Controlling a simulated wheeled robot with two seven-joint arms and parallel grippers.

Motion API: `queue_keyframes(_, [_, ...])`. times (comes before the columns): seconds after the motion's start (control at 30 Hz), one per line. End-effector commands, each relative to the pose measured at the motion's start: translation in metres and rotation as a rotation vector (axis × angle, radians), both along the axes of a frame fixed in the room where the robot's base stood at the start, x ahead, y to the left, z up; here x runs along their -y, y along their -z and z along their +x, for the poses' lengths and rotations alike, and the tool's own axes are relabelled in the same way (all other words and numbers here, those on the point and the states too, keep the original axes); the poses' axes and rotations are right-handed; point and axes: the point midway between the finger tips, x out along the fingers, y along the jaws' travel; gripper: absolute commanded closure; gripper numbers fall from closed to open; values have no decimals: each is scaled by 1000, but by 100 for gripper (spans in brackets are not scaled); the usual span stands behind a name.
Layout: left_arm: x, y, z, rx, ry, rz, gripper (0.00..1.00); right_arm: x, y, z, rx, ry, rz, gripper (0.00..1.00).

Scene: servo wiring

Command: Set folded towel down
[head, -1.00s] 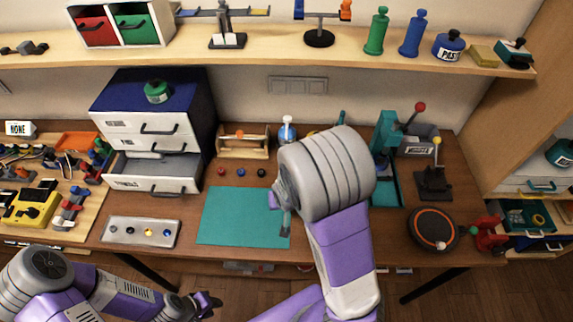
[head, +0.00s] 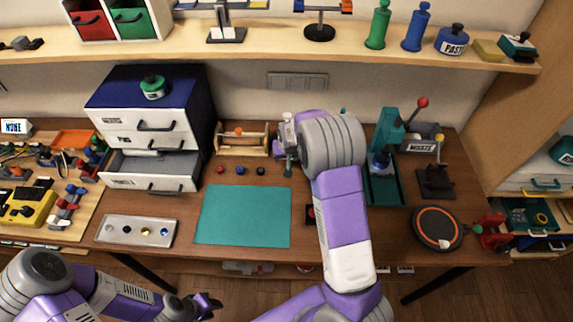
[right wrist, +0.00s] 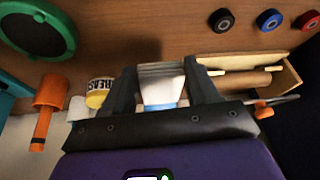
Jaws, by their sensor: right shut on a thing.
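In the right wrist view my right gripper (right wrist: 161,75) is shut on a flat grey layered thing (right wrist: 160,70), which looks like the folded towel. A white and blue shape shows just below it between the fingers; I cannot tell whether it is part of it or stands behind. In the head view my right gripper (head: 288,168) is at the back of the table, right of the wooden holder. The towel cannot be made out there, nor whether it touches the table. My left gripper (head: 207,303) is low in front of the table, away from everything; its finger opening is unclear.
A wooden holder (head: 243,140) and several small spools (right wrist: 270,19) are beside my right gripper. A yellow grease jar (right wrist: 99,92) and an orange handle (right wrist: 47,95) stand on its other side. The teal mat (head: 243,216) is bare. The teal press (head: 388,130) stands further right.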

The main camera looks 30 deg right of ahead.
Motion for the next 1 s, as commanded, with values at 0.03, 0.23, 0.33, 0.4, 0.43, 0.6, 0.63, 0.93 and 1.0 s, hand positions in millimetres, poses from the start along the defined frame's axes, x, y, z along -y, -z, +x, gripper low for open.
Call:
queue_keyframes(0.03, [0,1,0,0,0,0,67,0,3,0,1,1,0,100])
queue_keyframes(0.23, [0,3,0,0,0,0,67,0,26,-1,-2,0,0,100])
queue_keyframes(0.33, [0,5,0,0,0,0,67,0,43,-1,-2,2,1,100])
queue_keyframes(0.4, [0,6,0,0,0,0,67,2,51,2,1,2,0,100])
queue_keyframes(0.43, [0,5,0,0,0,0,67,2,52,3,1,2,0,100])
queue_keyframes(0.6, [0,5,0,0,0,0,67,2,51,4,3,1,0,100])
queue_keyframes(0.63, [0,5,0,0,0,0,67,2,51,4,3,1,0,100])
queue_keyframes(0.93, [0,8,0,0,0,0,67,2,55,3,2,1,0,22])
queue_keyframes(1.0, [0,8,0,0,0,0,67,2,55,3,2,1,0,15])
